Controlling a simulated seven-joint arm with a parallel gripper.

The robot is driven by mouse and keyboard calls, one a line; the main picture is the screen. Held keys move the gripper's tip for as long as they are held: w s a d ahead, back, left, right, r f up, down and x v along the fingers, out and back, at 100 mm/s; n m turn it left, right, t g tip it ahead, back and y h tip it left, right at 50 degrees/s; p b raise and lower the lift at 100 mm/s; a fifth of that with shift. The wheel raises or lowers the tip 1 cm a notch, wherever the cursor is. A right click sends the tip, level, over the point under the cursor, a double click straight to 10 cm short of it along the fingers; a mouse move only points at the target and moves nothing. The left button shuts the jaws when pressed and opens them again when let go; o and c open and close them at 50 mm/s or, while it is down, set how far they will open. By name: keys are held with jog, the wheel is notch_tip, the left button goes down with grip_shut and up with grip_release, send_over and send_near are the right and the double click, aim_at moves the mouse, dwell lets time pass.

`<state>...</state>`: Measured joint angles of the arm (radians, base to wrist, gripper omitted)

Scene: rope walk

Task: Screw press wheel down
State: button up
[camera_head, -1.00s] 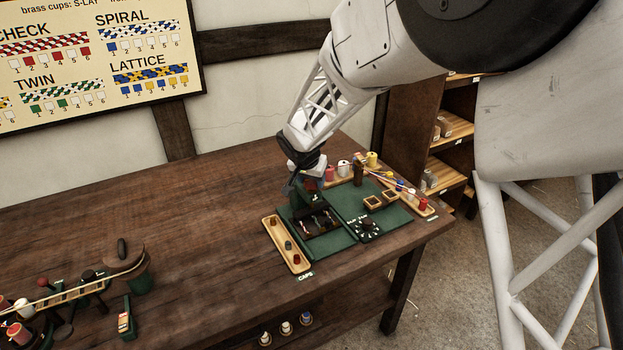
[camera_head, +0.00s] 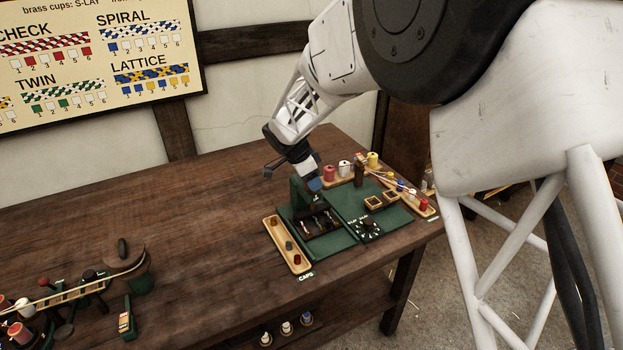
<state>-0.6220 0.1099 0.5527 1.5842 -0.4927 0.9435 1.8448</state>
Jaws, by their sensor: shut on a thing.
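The green press (camera_head: 299,194) stands upright on the left part of the green board on the bench. My gripper (camera_head: 313,181) is at the top of the press, tilted, and shut on the press wheel. The wheel itself is mostly hidden behind my gripper and wrist, so its height and turn cannot be made out. A dark tray with small pieces (camera_head: 318,222) lies at the foot of the press.
A wooden caps tray (camera_head: 282,246) lies left of the board. The bench's left middle is clear.

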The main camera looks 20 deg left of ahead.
jog(key=shift+m, duration=0.6)
jog(key=o, duration=0.9)
jog(key=shift+r, duration=0.15)
jog(key=v, duration=0.7)
jog(key=shift+a+r, duration=0.2)
jog(key=shift+a, duration=0.05)
